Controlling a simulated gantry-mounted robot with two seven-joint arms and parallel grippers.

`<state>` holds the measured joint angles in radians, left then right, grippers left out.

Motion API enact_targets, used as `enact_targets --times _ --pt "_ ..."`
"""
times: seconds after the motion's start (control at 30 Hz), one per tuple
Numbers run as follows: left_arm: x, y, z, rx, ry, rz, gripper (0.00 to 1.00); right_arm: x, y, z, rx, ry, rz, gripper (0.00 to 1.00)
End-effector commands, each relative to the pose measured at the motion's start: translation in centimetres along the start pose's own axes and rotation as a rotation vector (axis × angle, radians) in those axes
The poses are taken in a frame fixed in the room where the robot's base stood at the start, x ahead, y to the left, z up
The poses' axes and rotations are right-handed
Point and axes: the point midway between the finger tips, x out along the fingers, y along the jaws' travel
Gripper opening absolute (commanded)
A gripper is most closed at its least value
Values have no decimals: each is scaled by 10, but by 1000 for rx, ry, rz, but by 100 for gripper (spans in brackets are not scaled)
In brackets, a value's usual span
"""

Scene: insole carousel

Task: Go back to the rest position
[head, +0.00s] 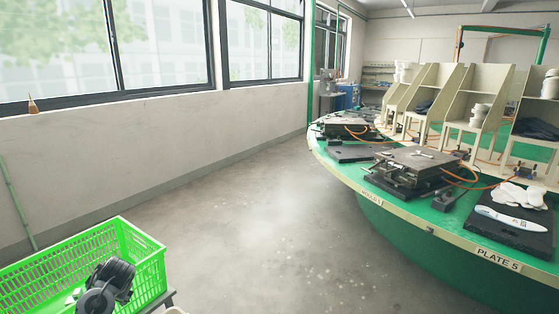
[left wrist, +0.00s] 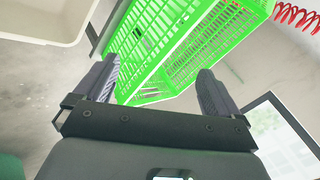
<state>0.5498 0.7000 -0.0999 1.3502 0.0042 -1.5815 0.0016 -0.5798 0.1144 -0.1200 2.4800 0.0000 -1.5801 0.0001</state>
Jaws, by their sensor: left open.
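My left gripper (head: 105,285) is at the bottom left of the head view, in front of or over the green crate; its fingers are hard to make out there. In the left wrist view its two dark fingers (left wrist: 158,68) stand wide apart with nothing between them. The bright green slatted crate (head: 140,245) also fills the upper middle of the left wrist view (left wrist: 195,65), beyond the fingertips. My right gripper is in neither view.
A green round carousel (head: 400,213) with wooden stands, metal moulds and a black plate bearing a white insole (head: 510,219) stands at right. A cream bin (left wrist: 45,20) is near the crate. The concrete floor between crate and carousel is clear. A windowed wall runs along the left.

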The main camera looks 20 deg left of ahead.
Motion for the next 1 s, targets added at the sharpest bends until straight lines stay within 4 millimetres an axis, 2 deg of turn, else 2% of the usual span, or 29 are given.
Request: enact_targets --times 0.03,0.17,0.27,0.37,0.4,0.47,0.5,0.6,0.7,0.8,1.0 --pt "0 25 8 24 6 18 97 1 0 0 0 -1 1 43" --pt "-6 83 32 105 35 70 97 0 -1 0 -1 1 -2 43" --pt "-14 130 58 162 55 121 97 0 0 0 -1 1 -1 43" --pt "-27 182 94 219 74 190 97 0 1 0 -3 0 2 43" --pt "-35 203 112 241 82 224 97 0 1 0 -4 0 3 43" --pt "-49 234 142 270 92 279 97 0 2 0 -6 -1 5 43" --pt "-60 253 163 286 97 320 97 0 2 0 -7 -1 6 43" --pt "-93 291 217 310 106 423 97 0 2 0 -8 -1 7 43" --pt "-126 312 262 312 107 513 97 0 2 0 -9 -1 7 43" --pt "-153 321 296 301 104 581 97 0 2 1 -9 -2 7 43" --pt "-199 322 343 260 91 682 97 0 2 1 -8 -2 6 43"
